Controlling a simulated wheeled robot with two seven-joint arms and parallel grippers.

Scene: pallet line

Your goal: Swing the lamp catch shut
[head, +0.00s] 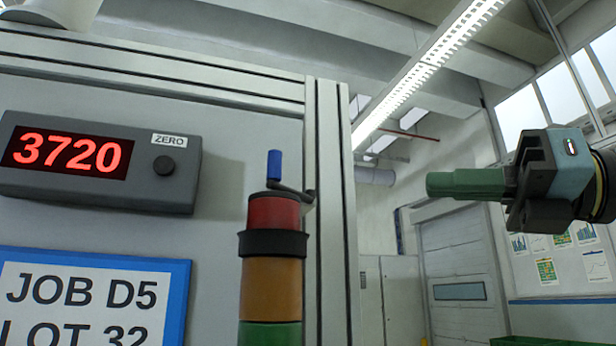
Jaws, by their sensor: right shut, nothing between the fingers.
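The lamp catch is a small grey crank arm with a blue upright handle (275,165). It sits at the top of the stack lamp (272,270), over the red segment, and its arm reaches right to a pivot near the frame post. The lamp shows red, amber and green segments with a black band (272,243) between red and amber. My right gripper (430,185) is at the right, its green fingers shut and empty, pointing left. It is well clear of the catch, to its right. My left gripper is not in view.
A grey display box (190,185) reading 3720, with a ZERO knob, is on the panel at left. A blue-framed job sign (180,300) is below it. A metal frame post (330,240) stands just right of the lamp. Open space lies between post and gripper.

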